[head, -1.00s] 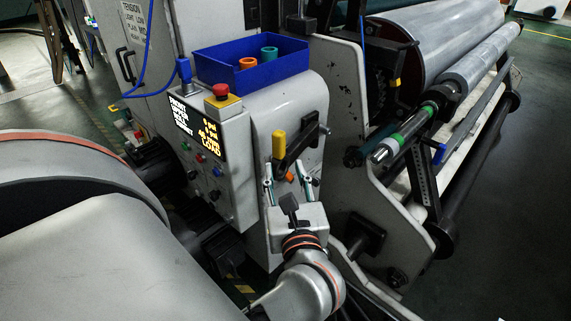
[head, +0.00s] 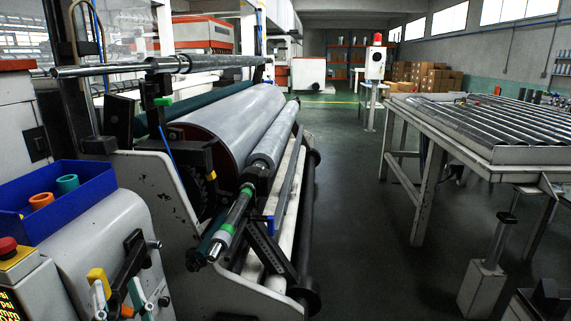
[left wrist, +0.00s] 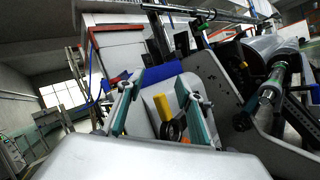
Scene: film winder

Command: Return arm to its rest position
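The machine's black crank lever (head: 128,262) with a yellow handle (head: 97,281) sits on the rounded grey cabinet front at the lower left of the head view. My left gripper (head: 120,298) shows at the bottom edge there, below the lever; its wrist is cut off. In the left wrist view my left gripper (left wrist: 160,105) is open, its two green-grey fingers apart with nothing between their tips. The yellow handle (left wrist: 163,107) shows between them, farther off, apart from the fingers as far as I can see. I do not see my right gripper.
A blue bin (head: 60,205) with orange and teal rings stands on the cabinet, near a red stop button (head: 8,246). The film roll (head: 225,125) and its shaft lie right of it. Open floor (head: 345,220) separates these from a roller table (head: 500,153).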

